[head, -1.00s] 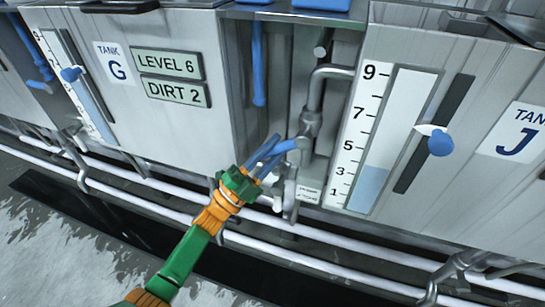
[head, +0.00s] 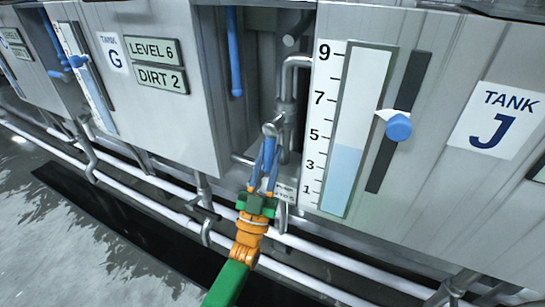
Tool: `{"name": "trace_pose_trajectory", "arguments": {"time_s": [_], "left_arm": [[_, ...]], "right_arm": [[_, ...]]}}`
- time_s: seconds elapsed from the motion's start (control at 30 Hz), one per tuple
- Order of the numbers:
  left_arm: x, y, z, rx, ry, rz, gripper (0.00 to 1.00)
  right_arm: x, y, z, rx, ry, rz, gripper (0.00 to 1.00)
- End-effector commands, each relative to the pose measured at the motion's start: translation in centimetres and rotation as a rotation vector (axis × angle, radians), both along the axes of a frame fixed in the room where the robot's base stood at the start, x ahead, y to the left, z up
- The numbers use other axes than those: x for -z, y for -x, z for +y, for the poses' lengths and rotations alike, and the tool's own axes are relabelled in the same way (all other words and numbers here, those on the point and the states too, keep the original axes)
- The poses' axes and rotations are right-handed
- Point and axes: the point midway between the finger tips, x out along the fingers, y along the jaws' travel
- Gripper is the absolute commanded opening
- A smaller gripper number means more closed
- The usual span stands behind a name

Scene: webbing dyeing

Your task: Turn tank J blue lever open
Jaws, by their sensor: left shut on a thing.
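The tank J panel bears a white label (head: 496,120) on the right of the head view. The blue lever (head: 268,152) sits in the recess left of the tank J level gauge, on a grey pipe valve (head: 271,129). It points down toward me from its pivot. My left gripper (head: 264,172) is shut on the lever, with one finger on each side. The fingers hide part of the lever. My right gripper is out of view.
The tank J gauge (head: 335,170) shows pale blue liquid between 3 and 5. A blue slider knob (head: 398,127) is beside it. White pipes (head: 310,250) run along the floor below.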

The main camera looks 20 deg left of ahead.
Motion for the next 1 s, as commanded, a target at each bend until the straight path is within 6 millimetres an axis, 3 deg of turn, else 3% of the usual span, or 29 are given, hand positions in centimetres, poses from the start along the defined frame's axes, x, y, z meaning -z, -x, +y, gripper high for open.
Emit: {"name": "trace_pose_trajectory", "arguments": {"time_s": [0.3,0.8,0.83,0.93,1.0], "left_arm": [[-0.38,0.01,-0.01,0.001,0.095,-0.005,0.00],[-0.47,0.02,-0.01,0.001,0.108,-0.007,0.00],[-0.47,0.01,-0.01,0.002,0.107,-0.007,0.33],[-0.40,0.00,-0.02,0.001,0.107,-0.005,0.57],[-0.32,0.00,-0.02,0.001,0.107,-0.004,0.57]], "right_arm": [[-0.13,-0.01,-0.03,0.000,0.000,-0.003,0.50],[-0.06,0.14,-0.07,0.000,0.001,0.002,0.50],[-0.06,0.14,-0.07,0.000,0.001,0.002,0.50],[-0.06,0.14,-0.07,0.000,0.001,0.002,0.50],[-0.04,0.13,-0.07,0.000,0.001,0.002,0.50]]}}
